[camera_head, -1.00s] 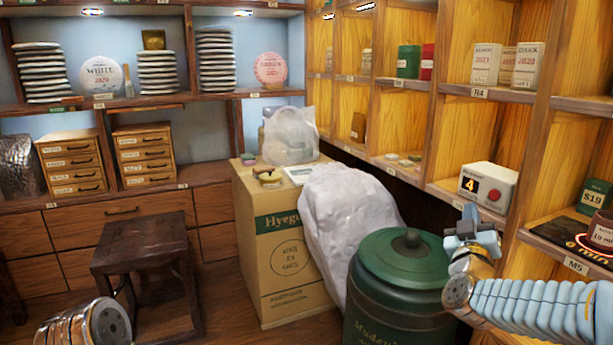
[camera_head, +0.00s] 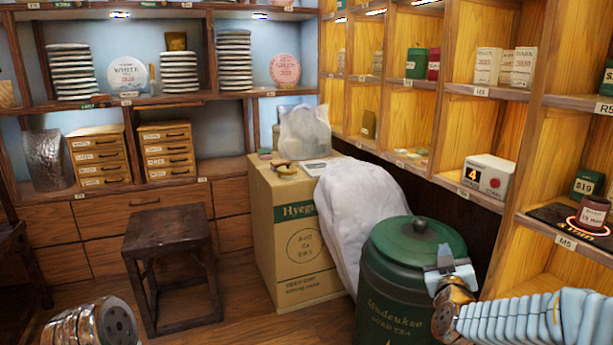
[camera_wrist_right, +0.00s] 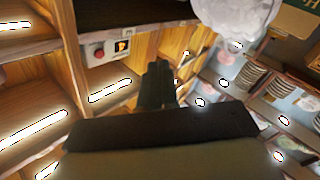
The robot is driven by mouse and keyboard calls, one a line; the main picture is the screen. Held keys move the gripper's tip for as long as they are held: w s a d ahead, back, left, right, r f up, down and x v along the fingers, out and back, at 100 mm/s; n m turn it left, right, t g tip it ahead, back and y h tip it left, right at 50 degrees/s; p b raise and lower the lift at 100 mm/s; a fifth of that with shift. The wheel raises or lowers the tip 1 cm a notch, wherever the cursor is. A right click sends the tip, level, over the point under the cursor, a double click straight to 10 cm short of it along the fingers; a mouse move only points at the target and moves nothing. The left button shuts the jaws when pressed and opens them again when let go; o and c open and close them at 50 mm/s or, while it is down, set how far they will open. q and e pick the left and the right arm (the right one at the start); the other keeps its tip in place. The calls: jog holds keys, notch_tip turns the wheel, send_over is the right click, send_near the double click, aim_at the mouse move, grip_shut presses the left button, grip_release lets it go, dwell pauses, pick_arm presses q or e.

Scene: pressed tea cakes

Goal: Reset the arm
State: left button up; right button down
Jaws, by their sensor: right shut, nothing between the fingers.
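My right arm comes in from the right in the head view. Its gripper (camera_head: 447,262) hangs in front of the green lidded tea canister (camera_head: 412,285), apart from the shelf wall. In the right wrist view its dark fingers (camera_wrist_right: 158,85) are together with nothing between them, and the picture is turned upside down. At the lower left of the head view, a metal joint of my left arm shows; its gripper is out of view.
A tan carton (camera_head: 293,245) and a white sack (camera_head: 352,210) stand left of the canister. A dark wooden stool (camera_head: 168,230) is further left. Shelves on the right hold a white box with a red button (camera_head: 487,177), also in the wrist view (camera_wrist_right: 108,48). Floor between stool and carton is clear.

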jog(key=s+a+f+g+y, duration=0.2)
jog(key=a+f, duration=0.1)
jog(key=f, duration=0.5)
jog(key=s+a+f+g+y, duration=0.2)
jog(key=a+f, duration=0.1)
jog(key=f, duration=0.5)
jog(key=s+a+f+g+y, duration=0.2)
jog(key=a+f+g, duration=0.15)
jog(key=f, duration=0.45)
jog(key=s+a+f+m+g+y+p, duration=0.1)
jog(key=s+a+f+g, duration=0.3)
jog(key=s+f, duration=0.5)
jog(key=s+a+f+m+g+y+p, duration=0.1)
jog(key=s+a+f+m+g+y, duration=0.1)
jog(key=s+a+f+g, duration=0.3)
jog(key=s+a+f, duration=0.1)
jog(key=s+f, duration=0.3)
jog(key=s, duration=0.6)
jog(key=shift+s, duration=0.4)
jog(key=shift+w+a+g, duration=0.1)
jog(key=shift+g, duration=0.15)
